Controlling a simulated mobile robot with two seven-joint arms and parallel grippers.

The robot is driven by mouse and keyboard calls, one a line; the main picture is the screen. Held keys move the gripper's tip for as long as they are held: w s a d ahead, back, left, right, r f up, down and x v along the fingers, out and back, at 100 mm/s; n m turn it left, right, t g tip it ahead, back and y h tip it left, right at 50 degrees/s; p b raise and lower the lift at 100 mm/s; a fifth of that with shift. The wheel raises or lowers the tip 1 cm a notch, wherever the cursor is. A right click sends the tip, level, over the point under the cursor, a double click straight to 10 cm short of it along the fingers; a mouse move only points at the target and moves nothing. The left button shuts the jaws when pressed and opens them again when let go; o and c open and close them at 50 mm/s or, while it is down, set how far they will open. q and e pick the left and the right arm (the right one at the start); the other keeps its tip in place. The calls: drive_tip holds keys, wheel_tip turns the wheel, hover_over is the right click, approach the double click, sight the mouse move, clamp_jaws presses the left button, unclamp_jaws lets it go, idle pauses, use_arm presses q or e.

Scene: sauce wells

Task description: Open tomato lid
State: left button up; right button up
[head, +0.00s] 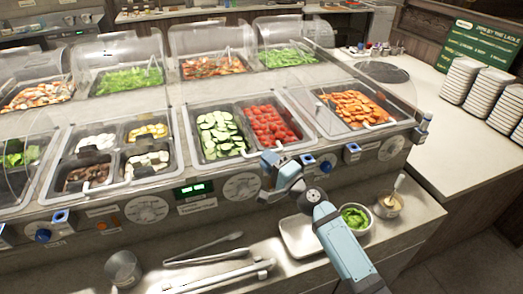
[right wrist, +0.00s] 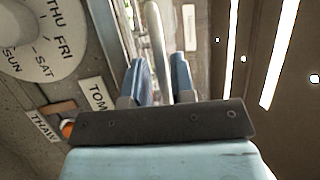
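The red diced tomatoes (head: 268,124) fill the right half of a two-part well, beside sliced cucumber (head: 221,135). A clear lid over this well is hard to make out, so I cannot tell its exact position. My right gripper (head: 273,172) is at the front edge of the tomato well. In the right wrist view, its two blue fingers (right wrist: 162,80) stand apart on either side of a pale handle bar (right wrist: 155,35). Whether they touch it is unclear. A label reading "TOM" (right wrist: 97,93) is close to the left finger. My left gripper is out of view.
A day dial (head: 241,186) and blue knobs line the counter's front panel. Tongs (head: 218,277), a white tray (head: 298,236), a bowl of greens (head: 355,218) and a small pot (head: 389,205) stand on the ledge below. Plate stacks (head: 461,82) stand at right.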

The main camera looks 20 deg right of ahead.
drive_tip(key=shift+x, duration=1.5)
drive_tip(key=shift+c, duration=0.2)
clamp_jaws()
